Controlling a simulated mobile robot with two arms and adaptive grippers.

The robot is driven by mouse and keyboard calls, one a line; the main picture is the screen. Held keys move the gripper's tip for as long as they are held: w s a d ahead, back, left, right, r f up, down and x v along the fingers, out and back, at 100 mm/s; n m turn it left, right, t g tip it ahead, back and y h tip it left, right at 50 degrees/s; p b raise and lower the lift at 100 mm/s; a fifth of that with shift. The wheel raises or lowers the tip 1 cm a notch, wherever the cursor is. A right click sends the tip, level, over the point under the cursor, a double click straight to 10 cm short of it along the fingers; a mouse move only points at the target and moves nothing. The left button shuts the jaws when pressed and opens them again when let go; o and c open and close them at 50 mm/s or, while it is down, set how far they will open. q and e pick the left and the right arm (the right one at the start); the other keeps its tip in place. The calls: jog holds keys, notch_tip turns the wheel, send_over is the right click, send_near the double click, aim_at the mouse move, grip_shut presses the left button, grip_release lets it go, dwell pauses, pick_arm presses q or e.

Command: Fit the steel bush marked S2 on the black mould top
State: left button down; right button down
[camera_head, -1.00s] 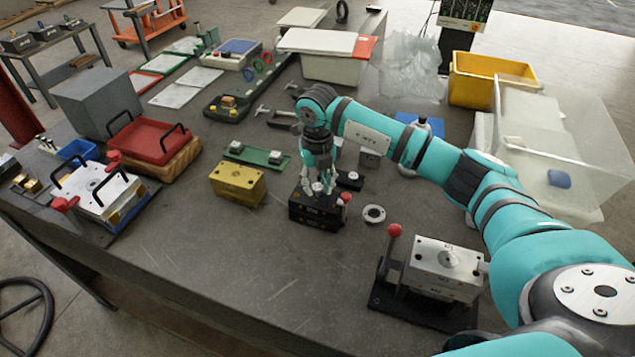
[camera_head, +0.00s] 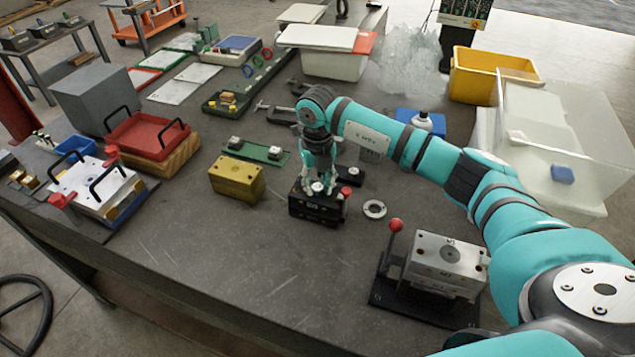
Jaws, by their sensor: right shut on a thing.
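The black mould base (camera_head: 312,211) stands on the dark bench near the middle, with a red knob at its right. My right gripper (camera_head: 318,187) is directly over its top, pointing down. It is shut on a small steel bush (camera_head: 317,188), low at the mould's top face. I cannot read a mark on the bush, and I cannot tell whether it is seated or just above the face. My left gripper is not in view.
A steel ring (camera_head: 374,209) lies to the right of the black mould. A yellow block (camera_head: 237,178) stands to its left, and a green strip (camera_head: 258,153) lies behind. A steel mould with a red-knobbed lever (camera_head: 446,264) is at front right. The front bench middle is clear.

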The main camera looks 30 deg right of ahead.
jog(key=c, duration=0.9)
grip_release()
jog(key=shift+c, duration=0.2)
